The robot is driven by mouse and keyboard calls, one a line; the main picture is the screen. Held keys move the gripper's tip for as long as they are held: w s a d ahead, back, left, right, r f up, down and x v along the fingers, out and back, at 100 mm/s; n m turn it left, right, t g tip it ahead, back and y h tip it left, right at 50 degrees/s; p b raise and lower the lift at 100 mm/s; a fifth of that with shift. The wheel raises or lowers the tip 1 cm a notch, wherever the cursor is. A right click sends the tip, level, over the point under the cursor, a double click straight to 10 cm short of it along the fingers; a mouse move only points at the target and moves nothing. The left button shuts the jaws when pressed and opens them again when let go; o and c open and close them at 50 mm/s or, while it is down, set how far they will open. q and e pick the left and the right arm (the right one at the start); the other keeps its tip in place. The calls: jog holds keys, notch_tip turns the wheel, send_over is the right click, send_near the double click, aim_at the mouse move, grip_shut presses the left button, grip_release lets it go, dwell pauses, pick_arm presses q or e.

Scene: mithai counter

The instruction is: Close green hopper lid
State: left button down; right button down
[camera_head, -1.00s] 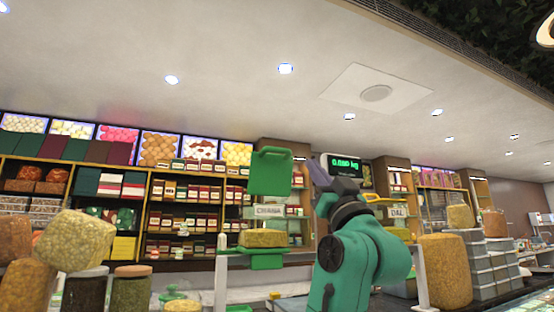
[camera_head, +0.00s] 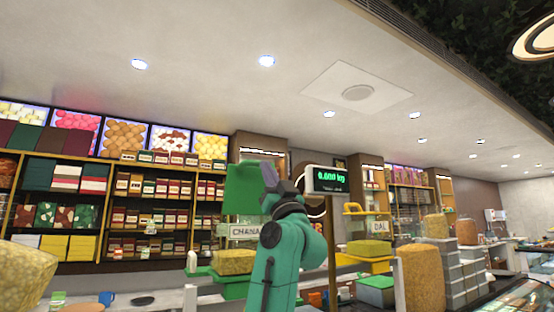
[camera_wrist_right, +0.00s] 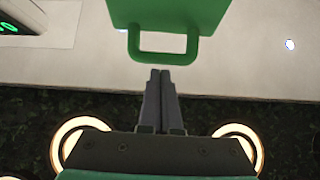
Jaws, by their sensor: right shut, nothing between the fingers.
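The green hopper lid (camera_head: 241,190) stands upright and open above the CHANA sign (camera_head: 245,231). Below it, the green hopper (camera_head: 236,291) holds a yellowish grainy heap (camera_head: 233,262). My right gripper (camera_head: 268,168) is raised in front of the lid's right part and hides some of it. In the right wrist view the gripper (camera_wrist_right: 160,75) is shut and empty, with its fingertips close to the loop handle of the green lid (camera_wrist_right: 168,14). I cannot tell whether they touch. My left gripper is not in view.
A display (camera_head: 327,180) reading 0.000 kg stands right of my arm. Further right are a yellow hopper (camera_head: 368,266) with a DAL sign (camera_head: 379,227), a large grainy jar (camera_head: 420,275) and stacked grey boxes (camera_head: 450,272). Stocked shelves line the back wall.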

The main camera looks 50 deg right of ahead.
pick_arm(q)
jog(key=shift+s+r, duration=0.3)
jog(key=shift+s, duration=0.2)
pick_arm(e)
jog(key=shift+w+d, duration=0.1)
jog(key=shift+w, duration=0.2)
jog(key=shift+r, duration=0.15)
